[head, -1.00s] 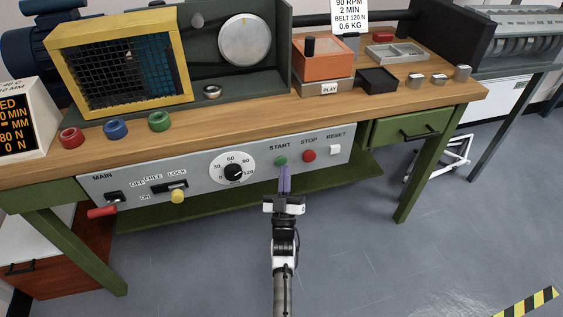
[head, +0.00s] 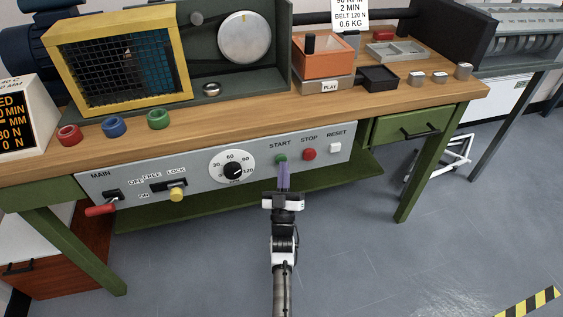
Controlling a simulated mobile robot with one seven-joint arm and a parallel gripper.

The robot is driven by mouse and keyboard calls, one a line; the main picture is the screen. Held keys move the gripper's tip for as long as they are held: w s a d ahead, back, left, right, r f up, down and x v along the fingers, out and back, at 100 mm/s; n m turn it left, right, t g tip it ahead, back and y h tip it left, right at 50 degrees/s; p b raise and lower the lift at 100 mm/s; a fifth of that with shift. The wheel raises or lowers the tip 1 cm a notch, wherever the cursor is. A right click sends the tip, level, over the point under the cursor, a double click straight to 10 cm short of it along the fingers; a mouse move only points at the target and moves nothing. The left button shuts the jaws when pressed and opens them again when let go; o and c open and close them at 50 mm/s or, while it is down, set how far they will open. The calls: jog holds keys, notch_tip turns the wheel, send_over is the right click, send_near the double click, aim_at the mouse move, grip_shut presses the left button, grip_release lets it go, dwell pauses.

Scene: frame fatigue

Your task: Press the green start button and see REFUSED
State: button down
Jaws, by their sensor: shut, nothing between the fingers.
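The green START button (head: 281,158) is on the grey control panel along the front of the bench. My gripper (head: 283,165) is shut and empty, its purple fingers pointing at this button. The fingertips overlap the button's lower edge in the picture; I cannot tell whether they touch it. At the far left a white display box (head: 20,117) shows orange text cut off by the frame.
The red STOP button (head: 309,154) and the white RESET button (head: 335,147) sit to the right of START. A speed dial (head: 232,167) is to the left. A yellow guard frame (head: 52,68) stands on the bench. Open floor lies in front.

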jog(key=shift+w+a+b, duration=0.15)
jog(key=shift+w+b, duration=0.15)
jog(key=shift+w, duration=0.1)
dwell(0.7)
jog(key=shift+s, duration=0.1)
jog(key=shift+s+d, duration=0.25)
jog(key=shift+s, duration=0.5)
jog(key=shift+s, duration=0.1)
jog(key=s, duration=0.1)
jog(key=s+d+p, duration=0.1)
jog(key=s, duration=0.2)
jog(key=shift+s+d, duration=0.25)
jog(key=shift+d, duration=0.05)
dwell(0.7)
